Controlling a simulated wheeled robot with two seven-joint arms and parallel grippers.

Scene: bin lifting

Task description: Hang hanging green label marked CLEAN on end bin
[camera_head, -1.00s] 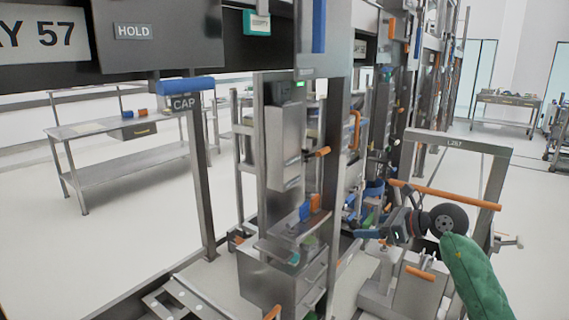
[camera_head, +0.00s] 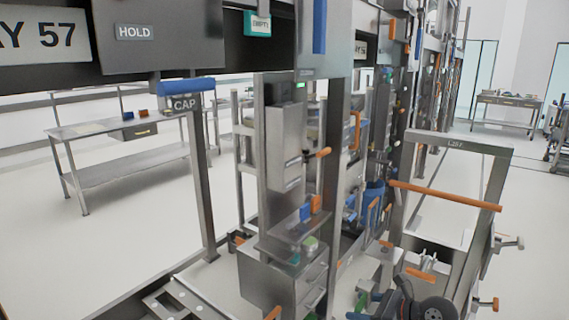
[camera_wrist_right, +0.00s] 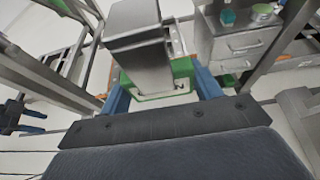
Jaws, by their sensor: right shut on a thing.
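My right gripper (camera_wrist_right: 162,84) is shut on the green label (camera_wrist_right: 183,66), between its two blue fingers in the right wrist view. The label has a green border and a white panel; only part of its lettering shows. A grey metal piece (camera_wrist_right: 137,50) lies over part of the label; I cannot tell whether they touch. In the head view my right gripper (camera_head: 362,304) is low at the bottom edge, partly cut off. I cannot tell which thing is the end bin. My left gripper is not in view.
A steel rack post (camera_head: 333,180) and a drawer cabinet (camera_head: 275,285) stand left of my right arm. A frame with an orange bar (camera_head: 445,195) stands on the right. A teal label (camera_head: 257,24) hangs high on the rack. A workbench (camera_head: 120,140) is at far left; open floor lies between.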

